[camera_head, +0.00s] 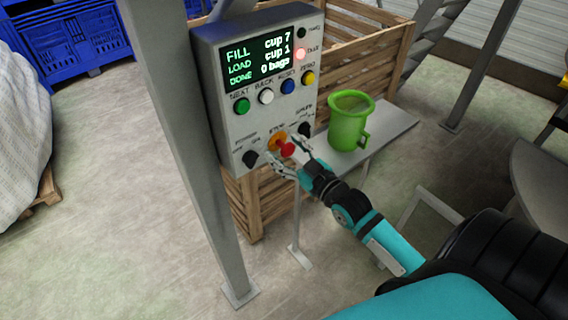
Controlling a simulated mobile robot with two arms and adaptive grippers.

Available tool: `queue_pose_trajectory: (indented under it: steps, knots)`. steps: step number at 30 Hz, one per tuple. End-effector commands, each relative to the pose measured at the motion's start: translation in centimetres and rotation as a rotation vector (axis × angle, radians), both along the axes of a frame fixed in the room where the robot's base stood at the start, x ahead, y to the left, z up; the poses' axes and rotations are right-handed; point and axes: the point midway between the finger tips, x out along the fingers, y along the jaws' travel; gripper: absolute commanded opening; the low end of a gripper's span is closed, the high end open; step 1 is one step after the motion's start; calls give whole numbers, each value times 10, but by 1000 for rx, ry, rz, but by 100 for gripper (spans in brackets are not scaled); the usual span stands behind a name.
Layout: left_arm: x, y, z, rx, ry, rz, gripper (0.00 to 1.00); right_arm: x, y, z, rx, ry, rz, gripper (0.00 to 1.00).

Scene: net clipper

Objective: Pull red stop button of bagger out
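The bagger's grey control box (226,140) stands upright on a post at the centre. Its red stop button (288,149), on an orange-yellow base (276,139), is low on the front face. My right gripper (287,155) comes in from the lower right and is at the button. Its fingers are apart, one to the upper right of the button and one to the lower left. I see no clear contact between the fingers and the button. My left gripper is not in view.
Black knobs (250,158) flank the stop button. Coloured push buttons (242,106) and a lit display (262,61) are above. A green jug (348,120) stands on a grey shelf (385,133) close right of the gripper. A wooden crate (365,60) is behind.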

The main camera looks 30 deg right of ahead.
Motion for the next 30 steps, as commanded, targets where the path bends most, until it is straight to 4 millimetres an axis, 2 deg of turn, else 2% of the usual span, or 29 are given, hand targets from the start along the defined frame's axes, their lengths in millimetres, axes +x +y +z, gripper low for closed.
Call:
queue_pose_trajectory:
  steps: [8, 11, 21, 25, 30]
  knots:
    - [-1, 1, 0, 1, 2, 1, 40, -6, -2, 0, -2, 0, -2, 64]
    - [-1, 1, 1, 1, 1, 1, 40, -19, -3, 0, -3, 2, -3, 64]
    - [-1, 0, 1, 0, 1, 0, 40, -89, -5, 1, -5, 5, 0, 64]
    - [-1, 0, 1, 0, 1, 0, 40, -107, -6, 1, -5, 2, -1, 64]
    - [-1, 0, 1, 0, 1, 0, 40, -118, -6, 3, -4, 0, 0, 64]
